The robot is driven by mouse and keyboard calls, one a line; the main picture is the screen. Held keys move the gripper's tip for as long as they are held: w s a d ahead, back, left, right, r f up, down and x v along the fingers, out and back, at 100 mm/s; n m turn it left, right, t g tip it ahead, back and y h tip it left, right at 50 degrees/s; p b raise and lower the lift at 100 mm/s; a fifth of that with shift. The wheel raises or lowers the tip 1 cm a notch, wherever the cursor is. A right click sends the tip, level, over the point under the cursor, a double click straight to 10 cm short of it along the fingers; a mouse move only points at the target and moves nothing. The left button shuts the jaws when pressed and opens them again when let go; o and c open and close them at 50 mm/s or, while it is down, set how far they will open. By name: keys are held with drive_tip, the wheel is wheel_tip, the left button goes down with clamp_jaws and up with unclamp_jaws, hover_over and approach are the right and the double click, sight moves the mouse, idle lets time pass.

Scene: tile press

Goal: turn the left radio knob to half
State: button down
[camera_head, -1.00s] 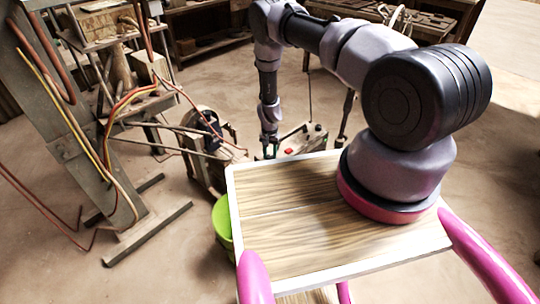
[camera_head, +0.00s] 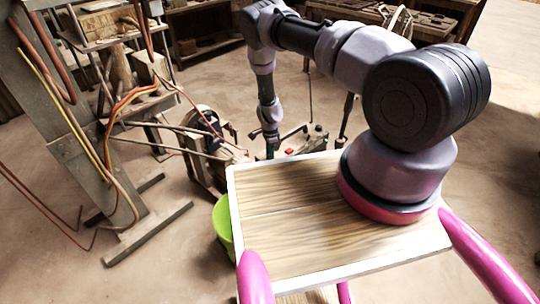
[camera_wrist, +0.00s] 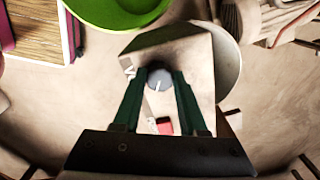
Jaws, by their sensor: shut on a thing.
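In the wrist view, my gripper (camera_wrist: 159,78) has its two dark green fingers on either side of a round grey knob (camera_wrist: 158,75), shut on it. A white mark on the knob points toward the bottom of the picture, at the gripper. The knob stands on the pale face of a box, the radio (camera_wrist: 195,62). A red part (camera_wrist: 163,127) shows on the radio between the fingers. In the head view, my gripper (camera_head: 270,151) is at the left part of the radio (camera_head: 303,143). The knob is hidden there.
A lime-green tub (camera_head: 222,222) stands beside the wood-topped table (camera_head: 290,215) in front of the radio. It also shows at the top of the wrist view (camera_wrist: 112,10). A metal press frame (camera_head: 75,140) with hoses stands at left. The floor at right is open.

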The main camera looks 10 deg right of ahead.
drive_tip(key=shift+m, duration=1.2)
drive_tip(key=shift+c, duration=2.2)
unclamp_jaws()
drive_tip(key=shift+r, duration=0.1)
wheel_tip(320, 180, up, 11)
drive_tip(key=shift+f, duration=0.2)
